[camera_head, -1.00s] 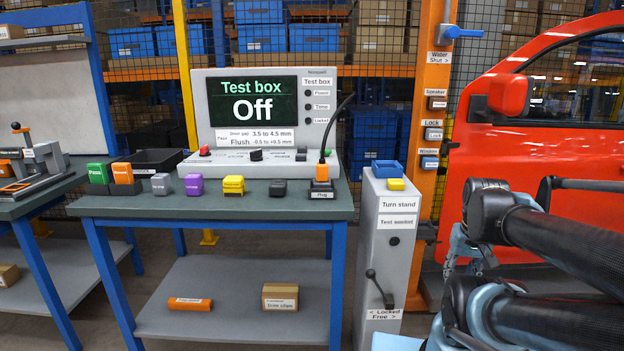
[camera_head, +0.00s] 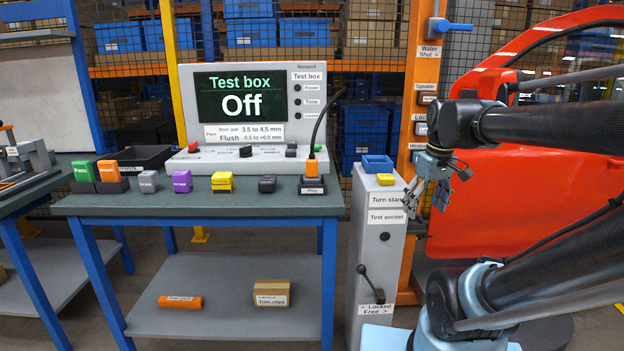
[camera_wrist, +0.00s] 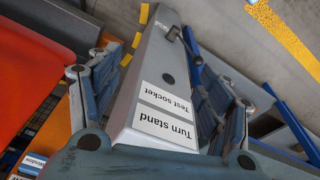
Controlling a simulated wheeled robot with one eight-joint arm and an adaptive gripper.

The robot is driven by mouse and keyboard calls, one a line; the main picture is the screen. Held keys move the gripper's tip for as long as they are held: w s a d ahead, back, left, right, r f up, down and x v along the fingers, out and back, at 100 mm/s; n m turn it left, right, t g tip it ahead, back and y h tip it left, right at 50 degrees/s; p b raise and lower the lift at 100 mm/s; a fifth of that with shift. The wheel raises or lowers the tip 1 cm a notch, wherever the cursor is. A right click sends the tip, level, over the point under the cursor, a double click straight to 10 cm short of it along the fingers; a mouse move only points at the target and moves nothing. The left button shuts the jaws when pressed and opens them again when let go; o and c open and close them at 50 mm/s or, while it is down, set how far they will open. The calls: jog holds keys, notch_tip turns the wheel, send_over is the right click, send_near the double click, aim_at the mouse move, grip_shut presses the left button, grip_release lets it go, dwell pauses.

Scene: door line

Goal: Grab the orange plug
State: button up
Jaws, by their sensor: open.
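The orange plug (camera_head: 312,170) stands upright in a dark holder labelled "Plug" at the right end of the workbench (camera_head: 240,206). A black cable (camera_head: 322,115) rises from its top and curves up to the right. My gripper (camera_head: 432,196) is open and empty, to the right of the plug and well apart from it, beside the turn stand (camera_head: 378,240). In the wrist view my gripper's two fingers (camera_wrist: 150,85) are spread, with the turn stand (camera_wrist: 150,90) seen between them. The plug cannot be made out in the wrist view.
The test box (camera_head: 250,105) reads "Off" behind the plug. Coloured blocks, including a yellow one (camera_head: 222,182) and a dark one (camera_head: 267,184), line the bench front. The turn stand carries a blue socket (camera_head: 377,164) and a lever (camera_head: 371,285). A red door (camera_head: 540,200) stands at right.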

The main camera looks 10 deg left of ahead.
jog(key=w+a+r+n, duration=0.7)
jog(key=w+a+r, duration=0.2)
jog(key=a+r, duration=0.3)
jog(key=n+g, duration=0.2)
jog(key=n, duration=0.6)
send_near(312, 171)
jog(key=shift+m+y, duration=0.3)
jog(key=f, duration=0.1)
jog(key=w+f, duration=0.1)
jog(key=f, duration=0.3)
jog(key=shift+w+a+f, duration=0.1)
jog(key=shift+w+a, duration=0.15)
jog(key=shift+a, duration=0.1)
jog(key=shift+w+a+f, duration=0.1)
jog(key=shift+f, duration=1.25)
jog(key=shift+a+f, duration=0.15)
jog(key=shift+f, duration=1.25)
jog(key=shift+c, duration=0.3)
jog(key=c, duration=1.3)
